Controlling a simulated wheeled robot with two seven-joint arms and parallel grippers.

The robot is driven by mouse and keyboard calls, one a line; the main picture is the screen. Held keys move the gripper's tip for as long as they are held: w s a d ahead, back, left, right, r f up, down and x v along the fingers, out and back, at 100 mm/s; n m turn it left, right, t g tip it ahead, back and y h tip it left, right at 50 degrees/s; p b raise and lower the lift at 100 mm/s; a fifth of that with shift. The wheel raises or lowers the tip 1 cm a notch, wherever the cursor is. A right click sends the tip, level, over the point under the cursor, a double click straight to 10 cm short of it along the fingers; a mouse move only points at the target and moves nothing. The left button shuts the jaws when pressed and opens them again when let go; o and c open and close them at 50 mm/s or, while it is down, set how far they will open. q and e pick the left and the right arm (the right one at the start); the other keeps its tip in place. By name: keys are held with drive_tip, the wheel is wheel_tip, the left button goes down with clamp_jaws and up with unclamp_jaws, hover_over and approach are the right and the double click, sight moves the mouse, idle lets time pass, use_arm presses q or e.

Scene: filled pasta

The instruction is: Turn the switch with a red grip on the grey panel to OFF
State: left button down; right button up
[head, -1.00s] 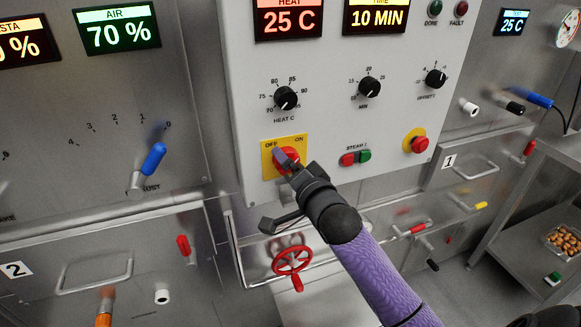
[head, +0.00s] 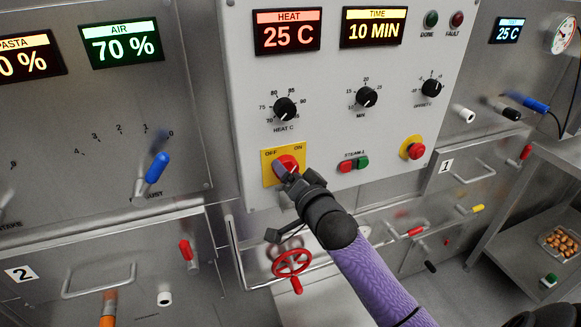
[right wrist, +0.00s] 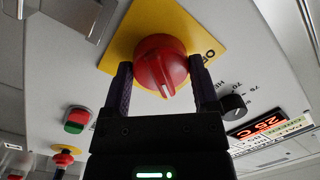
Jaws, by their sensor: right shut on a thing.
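The switch has a round red grip (head: 290,162) on a yellow plate (head: 271,173) at the lower left of the grey panel (head: 330,70). OFF is printed at the plate's upper left and ON at its upper right. My right gripper (head: 284,172) reaches it from the lower right and partly covers it. In the right wrist view, the gripper's two fingers (right wrist: 160,85) stand either side of the red grip (right wrist: 160,62), shut on it. The white mark on the grip points toward the ON side. The ON label is hidden in the wrist view. My left gripper is out of view.
A red and green button pair (head: 354,163) and a red button on yellow (head: 413,148) sit to the right. A black HEAT C knob (head: 285,109) is above. A red handwheel (head: 292,262) is below, and a blue-handled lever (head: 157,167) stands left.

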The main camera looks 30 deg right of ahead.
drive_tip(key=n+p, duration=0.3)
drive_tip(key=shift+r, duration=0.25)
drive_tip(key=n+p, duration=0.3)
drive_tip(key=n, duration=0.1)
drive_tip(key=shift+n+g+h, duration=0.3)
drive_tip(key=shift+g+h, duration=0.1)
drive_tip(key=n+p, duration=0.1)
drive_tip(key=n, duration=0.1)
drive_tip(key=shift+f+n, duration=0.1)
drive_tip(key=shift+n, duration=0.2)
drive_tip(key=shift+n+p, duration=0.35)
drive_tip(key=shift+n, duration=0.65)
drive_tip(key=shift+n+h, duration=0.4)
drive_tip(key=shift+n, duration=0.5)
drive_tip(key=shift+g, duration=0.3)
drive_tip(key=shift+n, duration=0.3)
